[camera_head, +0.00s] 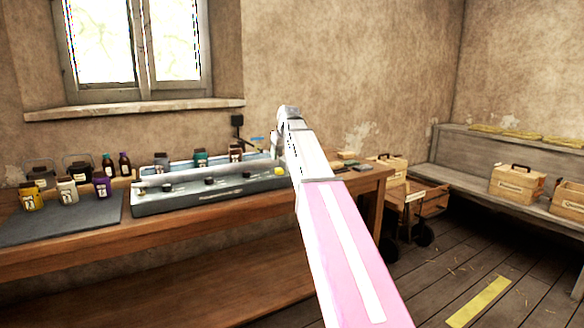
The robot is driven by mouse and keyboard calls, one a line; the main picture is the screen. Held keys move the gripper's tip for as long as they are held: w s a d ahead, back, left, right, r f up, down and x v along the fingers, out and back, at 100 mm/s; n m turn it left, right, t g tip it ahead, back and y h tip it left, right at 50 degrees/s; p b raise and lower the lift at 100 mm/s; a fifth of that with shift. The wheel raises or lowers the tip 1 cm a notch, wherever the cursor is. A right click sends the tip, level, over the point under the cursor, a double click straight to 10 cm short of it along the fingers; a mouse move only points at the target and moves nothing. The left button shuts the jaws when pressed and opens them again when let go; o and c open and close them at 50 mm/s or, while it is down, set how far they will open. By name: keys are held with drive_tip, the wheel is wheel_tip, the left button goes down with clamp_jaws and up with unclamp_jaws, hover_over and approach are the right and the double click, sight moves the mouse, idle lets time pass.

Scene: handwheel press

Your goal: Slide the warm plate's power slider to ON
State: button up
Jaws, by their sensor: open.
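The warm plate appears to be the long grey unit (205,194) on the wooden bench, with several dark knobs along its sloped front. I cannot tell which of the small front controls is the power slider, or its position. My arm rises from the bottom across the picture. My gripper (277,150) is at its far end, above the right end of the grey unit. It is open, with nothing visible in it; its fingers are small and mostly hidden by the wrist. My arm also hides part of the bench and the unit's right end.
Labelled jars (67,190) stand on a dark mat (62,222) at the left. Small blocks (347,156) lie on the bench's right end. A wooden crate (516,184) sits on the side bench.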

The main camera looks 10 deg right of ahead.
sight(280, 169)
drive_tip(key=x, duration=0.3)
drive_tip(key=w+x, duration=0.1)
drive_tip(key=x, duration=0.2)
drive_tip(key=d+x, duration=0.1)
drive_tip(key=x, duration=0.2)
drive_tip(key=shift+w+r, duration=0.3)
drive_tip(key=shift+w, duration=0.1)
clamp_jaws()
drive_tip(key=shift+w+a, duration=0.25)
drive_tip(key=shift+w, duration=0.7)
drive_tip(key=shift+w+a, duration=0.3)
drive_tip(key=shift+w, duration=0.65)
drive_tip(key=shift+w+a, duration=0.25)
drive_tip(key=shift+w, duration=0.7)
drive_tip(key=shift+r, duration=0.1)
unclamp_jaws()
